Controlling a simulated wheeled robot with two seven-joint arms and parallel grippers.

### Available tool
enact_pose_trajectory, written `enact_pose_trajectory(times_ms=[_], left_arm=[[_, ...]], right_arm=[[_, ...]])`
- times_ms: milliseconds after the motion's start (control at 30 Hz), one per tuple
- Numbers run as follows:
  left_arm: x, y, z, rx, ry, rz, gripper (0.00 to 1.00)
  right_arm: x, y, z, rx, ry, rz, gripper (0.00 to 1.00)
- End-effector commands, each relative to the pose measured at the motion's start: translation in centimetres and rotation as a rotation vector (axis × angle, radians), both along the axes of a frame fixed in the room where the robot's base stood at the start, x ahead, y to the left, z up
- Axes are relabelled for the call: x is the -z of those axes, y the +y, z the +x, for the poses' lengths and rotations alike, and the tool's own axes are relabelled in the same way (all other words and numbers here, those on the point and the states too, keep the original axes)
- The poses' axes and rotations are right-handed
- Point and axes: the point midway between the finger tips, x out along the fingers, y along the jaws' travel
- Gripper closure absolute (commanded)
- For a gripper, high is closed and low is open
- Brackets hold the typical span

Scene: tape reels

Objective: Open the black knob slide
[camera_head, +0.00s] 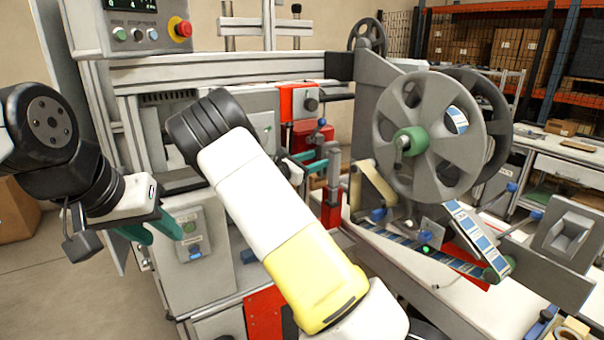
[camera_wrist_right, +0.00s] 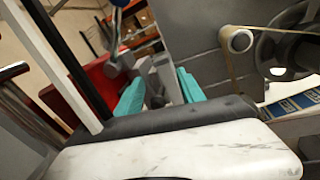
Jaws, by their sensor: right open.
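A dark round knob (camera_head: 311,104) sits on a red and light-grey block at the centre back in the head view, with a black rod (camera_head: 338,97) to its right. I cannot tell for certain that this is the black knob slide. My right gripper (camera_head: 306,162) shows teal fingers below this knob, and my forearm hides part of the machine beside it. In the right wrist view the right gripper (camera_wrist_right: 158,80) is open, with grey machine parts beyond and between its fingers. My left gripper (camera_head: 152,228) is open and empty in front of a grey switch panel at the left.
A large grey reel (camera_head: 430,137) with a green hub stands at the right, with label tape (camera_head: 480,236) running below it. A blue-tipped lever (camera_head: 321,124) is close to the right gripper. A control panel with a red button (camera_head: 181,29) is at the upper left.

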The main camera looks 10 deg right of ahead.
Motion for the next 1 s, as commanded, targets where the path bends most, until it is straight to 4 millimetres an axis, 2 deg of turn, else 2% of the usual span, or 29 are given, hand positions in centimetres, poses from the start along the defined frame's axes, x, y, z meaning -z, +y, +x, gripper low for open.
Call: enact_pose_trajectory(times_ms=[33, 300, 500, 700, 1000], left_arm=[[0.0, 0.0, 0.0, 0.0, 0.0, 0.0, 0.64], [0.0, 0.0, 0.0, 0.0, 0.0, 0.0, 0.64], [0.0, 0.0, 0.0, 0.0, 0.0, 0.0, 0.64], [0.0, 0.0, 0.0, 0.0, 0.0, 0.0, 0.64], [0.0, 0.0, 0.0, 0.0, 0.0, 0.0, 0.64]], right_arm=[[-0.3, 0.5, -1.3, -0.002, -0.001, 0.0, 0.54], [-0.9, 2.2, -7.6, -0.001, -0.001, 0.0, 0.54], [-1.1, 3.1, -10.9, 0.0, -0.002, 0.001, 0.54], [-1.3, 3.4, -12.2, 0.001, -0.003, 0.0, 0.54], [-1.3, 3.4, -12.3, 0.002, -0.003, 0.001, 0.54]])
